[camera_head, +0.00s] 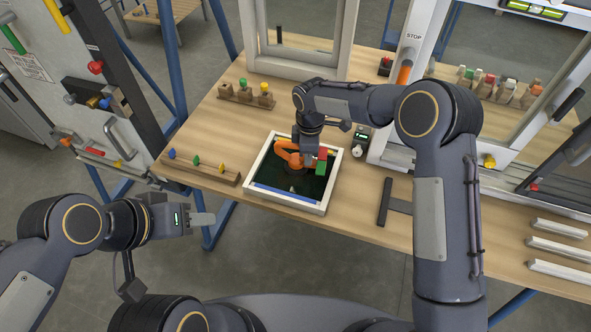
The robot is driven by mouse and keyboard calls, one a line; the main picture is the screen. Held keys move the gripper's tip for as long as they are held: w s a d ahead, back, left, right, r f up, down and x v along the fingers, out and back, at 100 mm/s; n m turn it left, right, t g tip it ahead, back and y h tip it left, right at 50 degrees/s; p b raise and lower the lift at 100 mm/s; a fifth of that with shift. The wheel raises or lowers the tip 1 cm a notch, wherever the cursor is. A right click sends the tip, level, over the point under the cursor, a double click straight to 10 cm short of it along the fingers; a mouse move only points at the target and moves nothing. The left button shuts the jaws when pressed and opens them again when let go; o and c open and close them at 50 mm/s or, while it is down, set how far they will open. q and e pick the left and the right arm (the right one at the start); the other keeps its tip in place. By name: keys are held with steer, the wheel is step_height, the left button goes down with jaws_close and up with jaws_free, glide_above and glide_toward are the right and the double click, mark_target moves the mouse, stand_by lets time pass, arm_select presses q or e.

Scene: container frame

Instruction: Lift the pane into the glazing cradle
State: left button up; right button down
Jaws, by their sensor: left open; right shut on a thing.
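A shallow white-rimmed frame (256,163) with a dark green inside lies on the wooden table. An orange curved handle (283,156) stands inside it, with a red and green block (322,161) beside it. My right gripper (305,150) reaches down over the frame and is shut on the orange handle, with the contact partly hidden by my wrist. A clear pane cannot be told apart from the dark inside of the frame, and I cannot tell which thing is the cradle. My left gripper (203,221) is open and empty, off the table's front left edge.
Upright window frames (345,40) stand at the table's back. Wooden holders with coloured knobs (196,164) lie left of the white frame. A dark T-shaped tool (385,200) and pale strips (562,246) lie right. A panel with handles (122,138) stands far left.

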steer(key=shift+f, duration=0.15)
steer(key=c, duration=1.2)
jaws_free()
step_height(320, 180, up, 7)
steer(key=shift+f+b, duration=0.1)
steer(key=shift+b, duration=0.55)
steer(key=shift+d+r, duration=0.1)
steer(key=shift+r, duration=0.55)
